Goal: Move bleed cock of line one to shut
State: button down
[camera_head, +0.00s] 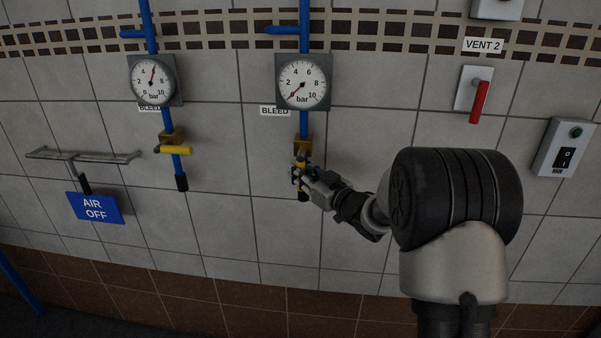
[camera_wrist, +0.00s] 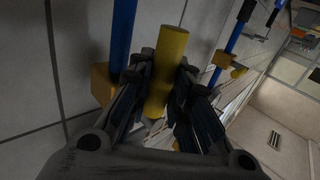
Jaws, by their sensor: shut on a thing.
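Two bleed cocks sit on blue pipes on the tiled wall, each with a brass body and a yellow handle. On the right-hand one, the brass body (camera_head: 303,143) shows above my gripper (camera_head: 301,173). In the wrist view, my gripper (camera_wrist: 166,100) is shut on its yellow handle (camera_wrist: 168,62), which stands up between the fingers. The fingers hide much of this handle in the head view, so its angle to the pipe is hard to tell. The left-hand cock's yellow handle (camera_head: 176,150) lies across its pipe. No line number is readable.
The left gauge (camera_head: 152,79) has its needle pointing up; the right gauge (camera_head: 302,84) has its needle near zero. A blue AIR OFF sign (camera_head: 94,208) hangs below a grey rail. A red handle (camera_head: 480,102) under VENT 2 and a switch box (camera_head: 564,148) are at right.

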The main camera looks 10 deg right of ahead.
jog(key=shift+r, duration=0.1)
jog(key=s+d+r+n+g+h+p, duration=0.1)
jog(key=d+r+n+g+h+p, duration=0.3)
jog(key=p, duration=1.1)
jog(key=shift+s+d+r+n+g+h, duration=0.2)
jog(key=shift+n+g+h, duration=1.4)
jog(key=shift+n+h, duration=1.3)
jog(key=shift+r+m+h, duration=0.1)
jog(key=shift+m+h, duration=0.3)
jog(key=shift+h, duration=0.2)
jog(key=c, duration=1.7)
grip_release()
jog(key=shift+s, duration=0.1)
